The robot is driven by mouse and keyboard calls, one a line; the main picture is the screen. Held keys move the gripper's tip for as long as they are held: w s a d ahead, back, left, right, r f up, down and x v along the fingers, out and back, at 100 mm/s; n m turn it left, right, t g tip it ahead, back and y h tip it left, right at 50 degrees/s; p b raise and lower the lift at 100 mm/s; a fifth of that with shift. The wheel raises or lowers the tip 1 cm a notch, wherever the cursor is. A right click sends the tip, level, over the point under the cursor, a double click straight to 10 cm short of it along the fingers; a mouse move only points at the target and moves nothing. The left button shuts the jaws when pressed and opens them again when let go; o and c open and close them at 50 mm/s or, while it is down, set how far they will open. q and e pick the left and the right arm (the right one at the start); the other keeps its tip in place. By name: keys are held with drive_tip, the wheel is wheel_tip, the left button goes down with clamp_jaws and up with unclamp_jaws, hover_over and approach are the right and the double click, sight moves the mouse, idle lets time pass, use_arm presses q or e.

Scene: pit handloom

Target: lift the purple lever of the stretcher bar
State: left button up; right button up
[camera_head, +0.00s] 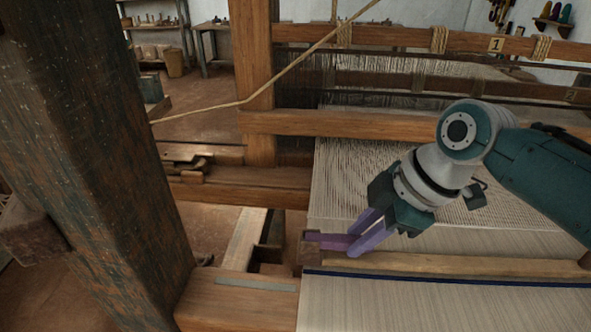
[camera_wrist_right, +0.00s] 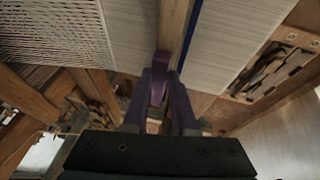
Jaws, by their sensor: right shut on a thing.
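The stretcher bar (camera_head: 460,264) is a pale wooden bar lying across the cloth, beside a dark blue stripe. Its purple lever (camera_head: 326,241) sticks out at the bar's left end, roughly level in the head view. My right gripper (camera_head: 354,241) is shut on the lever, with its purple fingers on either side. In the right wrist view the lever (camera_wrist_right: 158,88) stands between the two fingers, in line with the bar (camera_wrist_right: 174,25). The fingers hide part of the lever and its joint to the bar. My left gripper is not in view.
A thick dark post (camera_head: 95,160) fills the left. The pale cloth (camera_head: 440,312) lies in front of the bar, with warp threads (camera_head: 370,180) behind it. Wooden loom beams (camera_head: 400,124) cross behind my arm. A slanting cord (camera_head: 300,58) hangs at upper left.

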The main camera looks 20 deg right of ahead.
clamp_jaws()
drive_tip(key=shift+r, duration=0.1)
idle(0.9)
